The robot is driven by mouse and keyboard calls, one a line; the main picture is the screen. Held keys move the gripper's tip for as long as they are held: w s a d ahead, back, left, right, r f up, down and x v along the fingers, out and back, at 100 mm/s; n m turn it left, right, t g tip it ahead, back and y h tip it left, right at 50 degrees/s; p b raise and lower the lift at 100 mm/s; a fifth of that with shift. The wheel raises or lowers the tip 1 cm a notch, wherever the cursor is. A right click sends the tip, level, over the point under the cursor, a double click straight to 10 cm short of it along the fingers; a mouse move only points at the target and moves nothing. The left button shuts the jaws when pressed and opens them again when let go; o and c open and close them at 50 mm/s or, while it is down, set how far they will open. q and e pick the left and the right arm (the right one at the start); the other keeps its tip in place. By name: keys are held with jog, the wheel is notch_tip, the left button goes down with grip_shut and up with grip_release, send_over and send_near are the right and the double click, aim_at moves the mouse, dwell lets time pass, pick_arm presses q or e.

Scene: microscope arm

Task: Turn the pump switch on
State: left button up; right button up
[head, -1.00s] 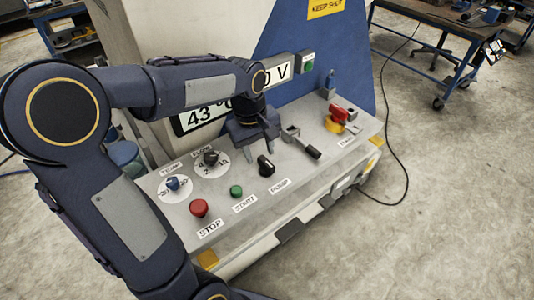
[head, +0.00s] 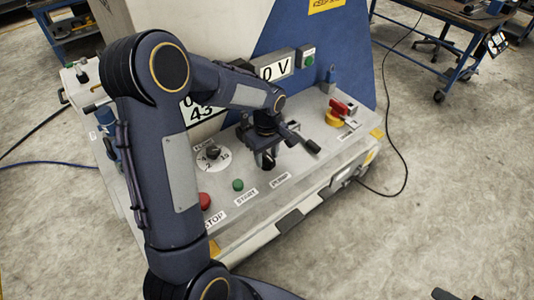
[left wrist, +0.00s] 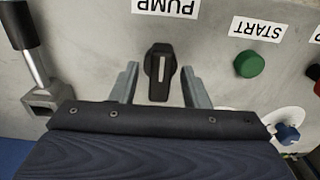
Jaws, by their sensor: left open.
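The pump switch is a black rotary knob with a white line; in the left wrist view the switch (left wrist: 160,72) stands on the grey panel beside the PUMP label (left wrist: 167,6). Its white line runs up and down in that picture. My left gripper (left wrist: 156,84) is open, with one finger on each side of the knob and a visible gap to each. In the head view the left gripper (head: 266,158) is over the knob and mostly hides it. The PUMP label (head: 280,180) shows just in front of it.
The green START button (head: 238,185) and red STOP button (head: 204,201) are left of the switch. A lever with a black handle (head: 311,146) is close on its right. A red and yellow switch (head: 338,113) is farther right. A cable lies on the floor at right.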

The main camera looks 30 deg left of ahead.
pick_arm(q)
grip_shut()
jog(key=shift+m, duration=0.5)
jog(key=m+b, duration=0.1)
jog(key=m, duration=0.2)
jog(key=m+b, duration=0.1)
jog(key=m, duration=1.2)
jog(key=shift+m, duration=0.7)
